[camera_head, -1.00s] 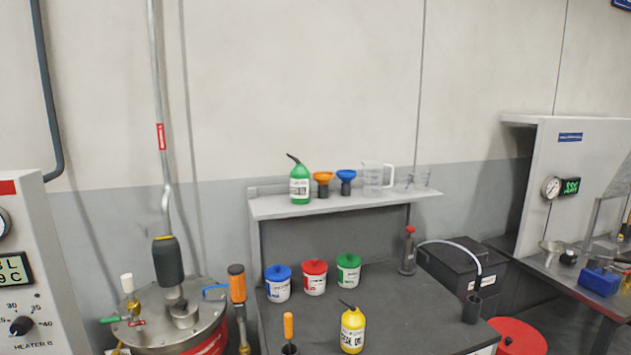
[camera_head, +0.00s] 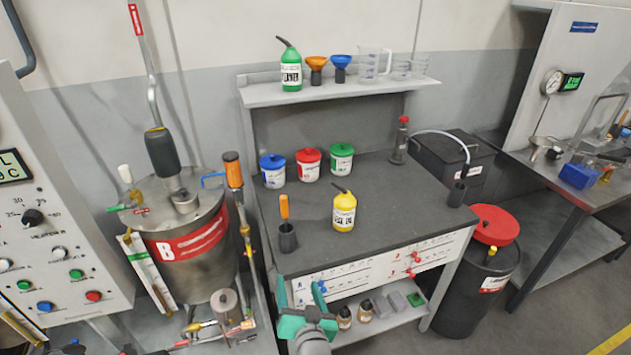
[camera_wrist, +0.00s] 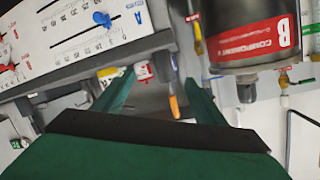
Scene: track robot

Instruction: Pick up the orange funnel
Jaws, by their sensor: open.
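The orange funnel (camera_head: 316,64) stands on the raised shelf at the back of the workbench, in the head view. It has an orange cone and a dark lower part. It stands between the green bottle (camera_head: 290,66) and the blue funnel (camera_head: 341,64). My gripper (camera_head: 303,298) is low in front of the bench, well below and apart from the funnel. Its green fingers are spread and empty. In the wrist view the green fingers (camera_wrist: 160,95) are also apart with nothing between them. The orange funnel does not show in the wrist view.
The raised shelf (camera_head: 340,91) also holds clear measuring jugs (camera_head: 374,63). Blue, red and green-lidded tubs (camera_head: 307,166), a yellow bottle (camera_head: 344,210) and a dark cup (camera_head: 287,237) stand on the benchtop (camera_head: 390,205). A metal tank (camera_head: 185,235) stands left, a black drum (camera_head: 476,285) right.

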